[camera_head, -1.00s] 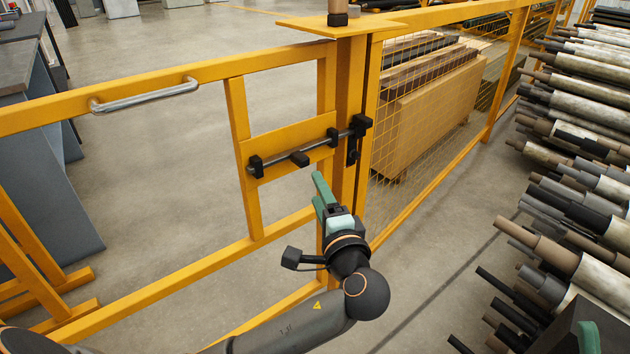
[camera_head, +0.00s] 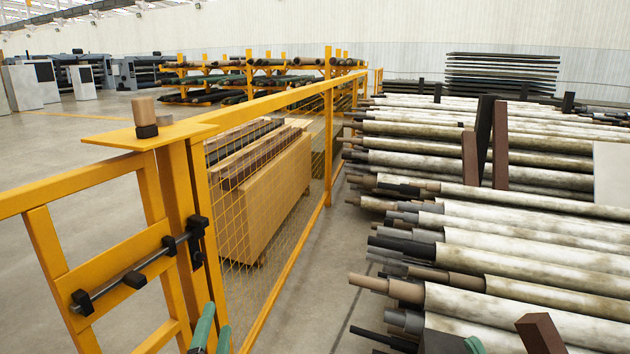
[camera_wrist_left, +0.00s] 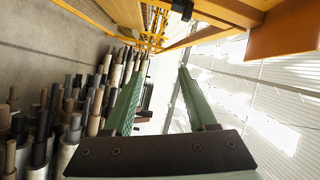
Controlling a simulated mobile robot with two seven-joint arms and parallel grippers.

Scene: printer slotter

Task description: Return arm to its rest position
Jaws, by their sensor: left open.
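My left gripper (camera_head: 215,322) shows only by its green fingertips at the bottom edge of the head view. It is below the steel slide bolt (camera_head: 140,274) on the yellow gate, apart from it and empty. The rest of my left arm is out of that view. In the left wrist view the two green fingers (camera_wrist_left: 163,75) stand apart with nothing between them. A small green tip of what looks like my right gripper (camera_head: 474,345) shows at the bottom right; its jaws cannot be made out.
The yellow gate (camera_head: 70,190) and its post (camera_head: 178,215) stand close to the left gripper. A mesh fence (camera_head: 270,255) runs back from the post, with boards (camera_head: 270,200) behind it. Stacked rollers (camera_head: 520,260) fill the right. Bare floor shows between fence and rollers.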

